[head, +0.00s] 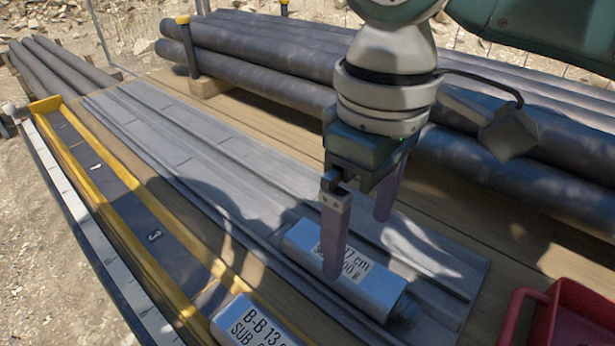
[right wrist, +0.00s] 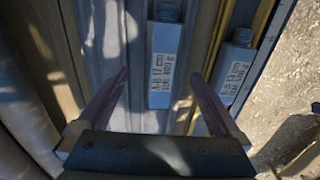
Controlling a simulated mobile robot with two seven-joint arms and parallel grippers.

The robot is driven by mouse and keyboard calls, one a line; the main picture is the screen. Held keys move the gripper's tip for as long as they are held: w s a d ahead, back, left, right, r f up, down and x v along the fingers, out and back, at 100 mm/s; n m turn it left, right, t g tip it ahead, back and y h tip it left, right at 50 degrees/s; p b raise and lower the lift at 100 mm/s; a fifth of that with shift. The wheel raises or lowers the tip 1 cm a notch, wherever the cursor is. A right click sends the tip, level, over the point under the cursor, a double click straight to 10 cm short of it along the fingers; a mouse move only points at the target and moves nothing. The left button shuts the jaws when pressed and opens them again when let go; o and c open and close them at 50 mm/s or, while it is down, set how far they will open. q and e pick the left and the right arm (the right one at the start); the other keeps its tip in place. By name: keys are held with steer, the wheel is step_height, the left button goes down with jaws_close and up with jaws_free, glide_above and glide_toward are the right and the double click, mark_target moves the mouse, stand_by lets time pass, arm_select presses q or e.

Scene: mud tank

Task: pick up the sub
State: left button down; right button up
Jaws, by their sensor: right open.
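A silver block-shaped sub (head: 310,238) with a label reading 17 cm and a threaded end lies on the grey ribbed mat. It also shows in the right wrist view (right wrist: 160,98), labelled A-B 17 cm. A second silver sub (head: 226,326), labelled B-B 13 cm, lies to its left by the yellow-edged channel; it is at the right in the wrist view (right wrist: 236,65). My right gripper (head: 358,246) is open, pointing down above the 17 cm sub. One finger hides part of its label. Contact cannot be told. My left gripper is not in view.
Dark pipes (head: 270,65) lie stacked behind the mat (head: 200,150). A yellow-edged channel (head: 130,205) with a measuring rail runs along the left. A red tray (head: 578,318) stands at the lower right. The mat's far part is clear.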

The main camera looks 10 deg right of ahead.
mark_target(352, 263)
steer(key=f+b, duration=0.1)
steer(key=f, duration=0.4)
steer(key=shift+a+f, duration=0.15)
steer(key=shift+a, duration=0.05)
steer(key=shift+c, duration=0.2)
jaws_close()
stand_by(0.4)
